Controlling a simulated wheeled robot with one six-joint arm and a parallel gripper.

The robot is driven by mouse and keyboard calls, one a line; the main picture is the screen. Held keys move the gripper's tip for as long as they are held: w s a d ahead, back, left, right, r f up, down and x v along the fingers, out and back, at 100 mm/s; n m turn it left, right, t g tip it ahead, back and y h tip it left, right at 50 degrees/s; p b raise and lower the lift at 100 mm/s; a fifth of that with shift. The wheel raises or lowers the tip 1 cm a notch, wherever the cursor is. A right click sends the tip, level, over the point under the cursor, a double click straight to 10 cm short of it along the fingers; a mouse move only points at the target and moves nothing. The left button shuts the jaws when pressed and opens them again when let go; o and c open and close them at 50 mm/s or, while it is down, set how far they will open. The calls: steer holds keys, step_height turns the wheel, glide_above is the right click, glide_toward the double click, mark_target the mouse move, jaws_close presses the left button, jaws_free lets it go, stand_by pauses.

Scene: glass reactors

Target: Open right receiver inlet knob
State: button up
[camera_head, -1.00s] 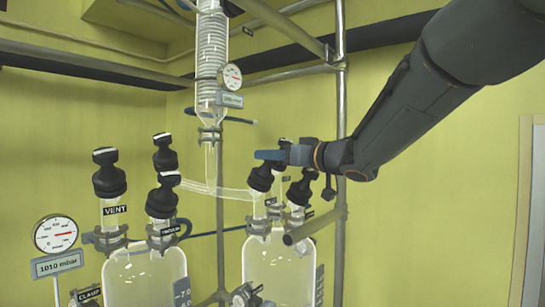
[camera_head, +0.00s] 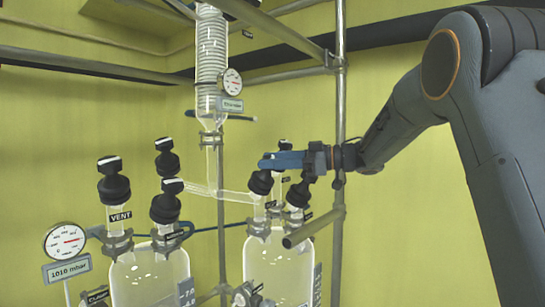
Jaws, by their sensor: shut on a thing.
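The right receiver (camera_head: 280,268) is a clear glass vessel at the lower middle, with several necks on top. A black knob (camera_head: 261,183) tops its front left neck, where the slanted glass tube from the condenser arrives. My gripper (camera_head: 268,162), with blue fingers, reaches in level from the right and is shut on the top of this black knob. The fingers hide the knob's top, so its turn angle cannot be told. A second black knob (camera_head: 298,194) stands just right of it, below my gripper and partly covered.
The left receiver (camera_head: 148,275) carries several black knobs, including one over a VENT label (camera_head: 120,216). A pressure gauge (camera_head: 66,241) stands at far left.

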steer(key=n+g, duration=0.5)
steer(key=shift+w+n+g+h, duration=0.1)
steer(key=shift+n+g+h, duration=0.2)
steer(key=shift+h, duration=0.1)
steer(key=shift+n+g+h+p, duration=0.5)
steer(key=shift+n+g+h, duration=0.6)
steer(key=shift+n+g, duration=0.6)
steer(key=shift+n, duration=0.4)
steer(key=o, duration=1.1)
steer(key=shift+c, duration=0.2)
steer(key=shift+m, duration=0.3)
